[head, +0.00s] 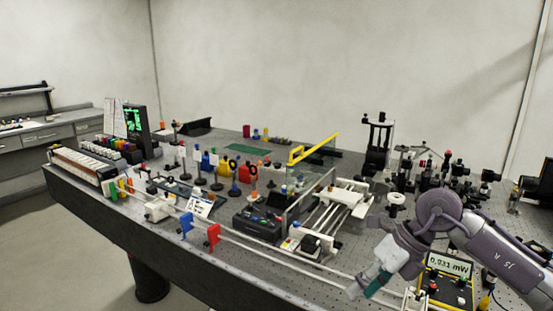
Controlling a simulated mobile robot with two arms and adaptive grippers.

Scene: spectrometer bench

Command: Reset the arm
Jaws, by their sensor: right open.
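My right arm comes in from the lower right over the optical bench (270,262). My right gripper (364,284) is open, points down and to the left, and hangs above the near right part of the bench. I see nothing held between its fingers. A power meter (448,266) reading 0.031 mW stands just right of the gripper, partly hidden by my arm. My left gripper is not in view.
A yellow-topped clear panel (312,155) stands mid-bench. Dark optical mounts (377,145) crowd the back right. Open floor (60,255) lies at left.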

